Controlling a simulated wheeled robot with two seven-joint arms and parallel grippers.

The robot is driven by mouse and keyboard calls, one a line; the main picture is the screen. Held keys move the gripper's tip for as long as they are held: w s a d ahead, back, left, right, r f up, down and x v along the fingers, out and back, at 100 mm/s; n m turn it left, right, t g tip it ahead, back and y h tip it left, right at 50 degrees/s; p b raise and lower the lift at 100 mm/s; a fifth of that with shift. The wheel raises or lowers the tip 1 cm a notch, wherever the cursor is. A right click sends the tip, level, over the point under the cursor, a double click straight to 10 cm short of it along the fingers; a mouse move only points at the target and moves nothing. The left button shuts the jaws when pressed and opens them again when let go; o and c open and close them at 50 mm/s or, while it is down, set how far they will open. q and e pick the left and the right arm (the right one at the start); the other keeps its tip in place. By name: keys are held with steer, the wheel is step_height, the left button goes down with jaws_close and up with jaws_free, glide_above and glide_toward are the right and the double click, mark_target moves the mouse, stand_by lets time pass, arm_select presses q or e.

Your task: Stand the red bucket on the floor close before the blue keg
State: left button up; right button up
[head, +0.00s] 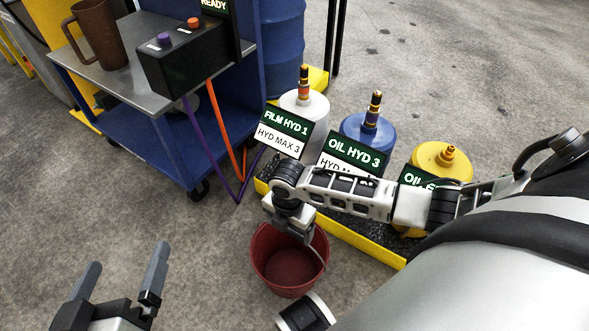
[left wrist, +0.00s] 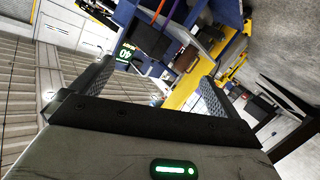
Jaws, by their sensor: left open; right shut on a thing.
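The red bucket (head: 290,272) is upright, in front of the yellow-edged tray that holds the kegs. My right gripper (head: 300,236) is shut on the bucket at its upper edge; the exact grip on rim or handle is partly hidden. I cannot tell whether the bucket touches the floor. The blue keg (head: 368,134) stands behind and right of the bucket, between a white and a yellow keg; its sign and my right arm cover its lower part. My left gripper (head: 122,284) is open and empty at lower left, and its fingers show apart in the left wrist view (left wrist: 152,88).
The white keg (head: 305,112) and yellow keg (head: 440,160) flank the blue one, in the yellow-edged tray (head: 358,240). A blue cart (head: 160,140) with a brown jug (head: 98,35) and a black button box (head: 185,62) stands upper left. Purple and orange hoses hang nearby. Lower-left floor is clear.

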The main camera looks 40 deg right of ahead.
steer(key=f+b, duration=0.1)
steer(key=f, duration=0.1)
steer(key=d+f+b, duration=0.1)
steer(key=f, duration=0.1)
steer(key=shift+s+d+f, duration=0.1)
steer(key=shift+d+f, duration=0.05)
steer(key=shift+f, duration=0.25)
steer(key=o, duration=1.4)
arm_select(q)
steer(key=shift+s+a+f+m+g+y+p, duration=0.2)
steer(key=shift+a+f+m+g+y+p, duration=0.4)
steer(key=shift+p, duration=2.2)
arm_select(e)
steer(key=shift+r, duration=6.2)
arm_select(q)
steer(key=shift+d+f, duration=0.1)
